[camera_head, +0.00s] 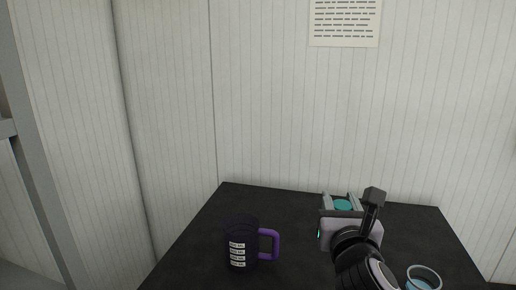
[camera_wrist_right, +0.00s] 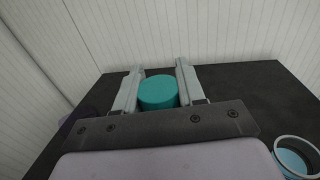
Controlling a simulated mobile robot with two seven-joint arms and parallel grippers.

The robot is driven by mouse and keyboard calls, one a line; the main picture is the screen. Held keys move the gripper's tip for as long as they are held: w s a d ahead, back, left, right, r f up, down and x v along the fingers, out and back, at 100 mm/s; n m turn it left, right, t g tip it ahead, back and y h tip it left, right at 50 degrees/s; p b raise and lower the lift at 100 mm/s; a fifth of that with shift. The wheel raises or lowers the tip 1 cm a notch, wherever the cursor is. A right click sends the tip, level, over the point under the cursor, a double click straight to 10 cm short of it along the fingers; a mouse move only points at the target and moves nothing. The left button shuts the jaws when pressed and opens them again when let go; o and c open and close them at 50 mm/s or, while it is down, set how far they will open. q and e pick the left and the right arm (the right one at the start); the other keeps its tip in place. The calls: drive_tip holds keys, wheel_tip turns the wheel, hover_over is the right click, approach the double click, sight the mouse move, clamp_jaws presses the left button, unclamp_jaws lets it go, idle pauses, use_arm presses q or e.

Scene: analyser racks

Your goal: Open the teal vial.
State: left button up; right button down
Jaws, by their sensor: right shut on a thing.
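The teal vial (camera_wrist_right: 158,92) shows in the right wrist view as a round teal top between the two fingers of my right gripper (camera_wrist_right: 158,88). The fingers are shut on it, one on each side. In the head view the teal top (camera_head: 343,204) also shows between the fingers of the right gripper (camera_head: 342,201), over the far right part of the table. The lower part of the vial is hidden behind the gripper body, so I cannot tell whether it touches the table. My left gripper is not in view.
A dark mug with a purple handle (camera_head: 268,244) and white label stands on the black table (camera_head: 200,235), left of my right arm. A clear cup with blue contents (camera_head: 424,279) stands at the front right; it also shows in the wrist view (camera_wrist_right: 296,158). A white panelled wall (camera_head: 270,100) rises behind.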

drive_tip(key=s+d+f, duration=0.1)
drive_tip(key=s+f, duration=0.2)
drive_tip(key=f, duration=0.1)
drive_tip(key=s+d+f+n+y, duration=0.1)
drive_tip(key=s+d+f, duration=0.1)
drive_tip(key=s+f, duration=0.2)
drive_tip(key=s+d+f+y, duration=0.1)
drive_tip(key=s+f, duration=0.3)
drive_tip(key=f, duration=0.1)
drive_tip(key=shift+s+d+f, duration=0.1)
drive_tip(key=shift+d+f, duration=0.1)
drive_tip(key=shift+s+d+f+n+y, duration=0.15)
drive_tip(key=shift+s+f+n+y, duration=0.2)
drive_tip(key=shift+s, duration=0.4)
